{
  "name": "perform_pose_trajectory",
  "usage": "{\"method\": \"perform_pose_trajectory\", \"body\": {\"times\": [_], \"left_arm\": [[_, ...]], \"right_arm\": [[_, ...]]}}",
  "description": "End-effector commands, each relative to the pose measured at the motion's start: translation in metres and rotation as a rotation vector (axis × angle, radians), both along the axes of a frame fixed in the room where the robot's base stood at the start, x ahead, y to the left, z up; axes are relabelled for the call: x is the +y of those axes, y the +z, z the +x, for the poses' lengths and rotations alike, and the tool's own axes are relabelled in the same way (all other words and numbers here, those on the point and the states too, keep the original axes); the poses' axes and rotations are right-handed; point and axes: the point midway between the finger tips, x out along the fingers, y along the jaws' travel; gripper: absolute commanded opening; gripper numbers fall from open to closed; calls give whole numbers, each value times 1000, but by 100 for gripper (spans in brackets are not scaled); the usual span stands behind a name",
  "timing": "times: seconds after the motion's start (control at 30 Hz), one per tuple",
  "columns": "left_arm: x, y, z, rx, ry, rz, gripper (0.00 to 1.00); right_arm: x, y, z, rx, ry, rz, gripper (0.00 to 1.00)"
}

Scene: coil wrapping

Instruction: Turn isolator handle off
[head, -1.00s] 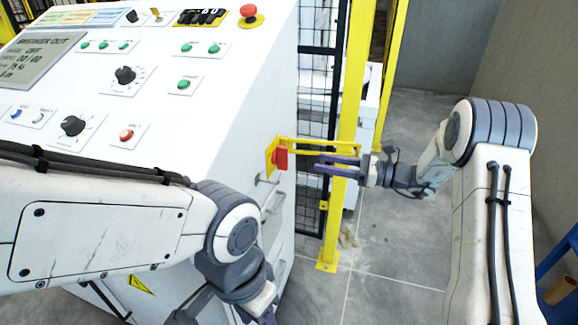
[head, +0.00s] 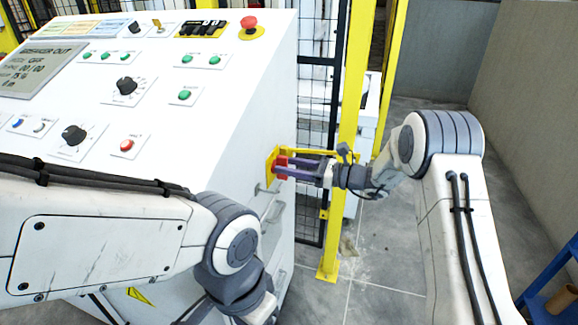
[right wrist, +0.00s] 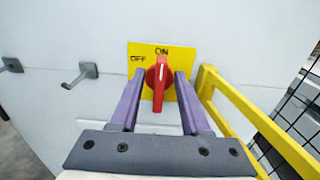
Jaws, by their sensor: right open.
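The red isolator handle (right wrist: 159,84) sits on a yellow plate (right wrist: 137,72) marked OFF at upper left and ON at the top. The handle stands upright, in line with ON. In the head view the handle (head: 281,161) is on the side of the white cabinet, partly hidden by my right gripper (head: 281,166). In the right wrist view my right gripper (right wrist: 158,76) is open. Its two purple fingers lie on either side of the handle, with a small gap at each side. My left arm's wrist shows at the bottom, but its fingers are out of view.
A yellow guard bar (right wrist: 250,112) runs just right of the plate. In the head view a yellow post (head: 347,140) and black mesh stand behind. Hook-like metal handles (right wrist: 83,75) stick out left of the plate. The white cabinet's sloped panel (head: 180,130) carries knobs and buttons.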

Motion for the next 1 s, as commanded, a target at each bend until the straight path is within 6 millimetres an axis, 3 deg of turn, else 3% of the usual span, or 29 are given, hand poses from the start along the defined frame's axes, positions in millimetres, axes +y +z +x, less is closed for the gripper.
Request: {"method": "perform_pose_trajectory", "body": {"times": [0.03,0.1,0.13,0.57,1.0], "left_arm": [[0,0,0,0,0,0,50],[0,0,0,0,0,0,50],[0,0,0,0,0,0,50],[0,-8,0,0,0,0,50],[0,-56,0,0,0,0,50]], "right_arm": [[0,0,0,0,0,0,35],[0,0,0,0,0,0,8],[-1,0,0,0,0,0,0],[-1,-2,-1,-46,-1,-15,0],[0,-7,-4,-360,-1,-118,0]]}}
